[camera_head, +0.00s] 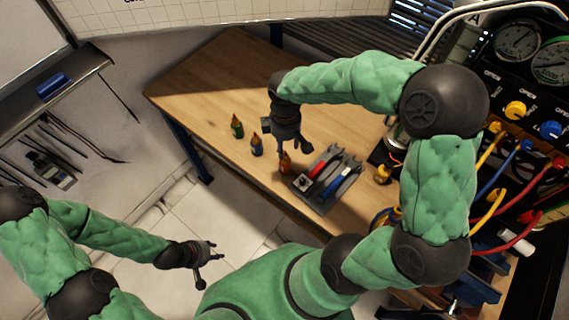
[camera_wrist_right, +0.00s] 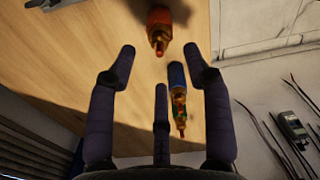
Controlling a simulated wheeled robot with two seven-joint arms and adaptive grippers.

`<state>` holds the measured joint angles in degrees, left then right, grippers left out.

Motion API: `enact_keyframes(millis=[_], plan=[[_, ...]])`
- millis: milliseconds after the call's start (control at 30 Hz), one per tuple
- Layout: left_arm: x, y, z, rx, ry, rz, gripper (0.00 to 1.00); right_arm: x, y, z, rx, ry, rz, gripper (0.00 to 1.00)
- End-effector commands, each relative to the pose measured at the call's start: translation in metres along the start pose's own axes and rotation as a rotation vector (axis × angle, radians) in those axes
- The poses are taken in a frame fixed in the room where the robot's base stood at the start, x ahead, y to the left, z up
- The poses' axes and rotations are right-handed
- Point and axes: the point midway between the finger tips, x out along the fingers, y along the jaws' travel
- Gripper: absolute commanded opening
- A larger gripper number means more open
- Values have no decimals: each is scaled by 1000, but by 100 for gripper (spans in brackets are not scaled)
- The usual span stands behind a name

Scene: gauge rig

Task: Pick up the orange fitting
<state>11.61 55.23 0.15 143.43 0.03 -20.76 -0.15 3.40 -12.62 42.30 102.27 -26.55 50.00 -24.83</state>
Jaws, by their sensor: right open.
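The orange fitting (camera_head: 285,164) stands on the wooden table beside a grey tool holder. In the right wrist view the orange fitting (camera_wrist_right: 160,24) is at the top middle, just beyond the fingertips. My right gripper (camera_head: 293,148) is open and empty, right by the orange fitting on its far side.
A blue fitting (camera_head: 257,148) and a green fitting (camera_head: 237,129) stand left of the orange one. The tool holder (camera_head: 318,204) with red and blue handles is close on the right. A gauge panel (camera_head: 540,95) with hoses stands at the right. The table's back left is clear.

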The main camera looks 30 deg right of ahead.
Motion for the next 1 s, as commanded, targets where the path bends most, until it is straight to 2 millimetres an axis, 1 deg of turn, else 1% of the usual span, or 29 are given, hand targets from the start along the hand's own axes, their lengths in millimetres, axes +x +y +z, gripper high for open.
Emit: enact_keyframes(millis=[167, 433, 533, 700, 733, 767, 800, 867, 900, 1000], plan=[[4, -2, 0, 0, 1, 0, 40, 11, 0, 0, 0, -2, -1, 50], [18, -6, -1, 0, 1, 0, 40, 48, 1, -1, 0, 0, -1, 50], [19, -7, -1, 0, 1, 0, 40, 53, 1, -1, 0, 0, -1, 50], [18, -6, -1, 0, 1, 0, 40, 52, 1, -1, 0, 1, 0, 50], [18, -6, -1, 0, 1, 0, 40, 52, 1, -1, 0, 1, 0, 48], [18, -6, -1, 0, 1, 0, 40, 52, 1, -1, 0, 1, 0, 39], [18, -6, -1, 0, 1, 0, 40, 52, 1, -1, 0, 1, 0, 28], [18, -6, -1, 0, 1, 0, 40, 52, 1, -1, 0, 1, 0, 11], [18, -6, -1, 0, 1, 0, 40, 52, 1, -1, 0, 1, 0, 0], [18, -6, -1, 0, 1, 0, 40, 52, 1, -1, 0, 1, 0, 0]])
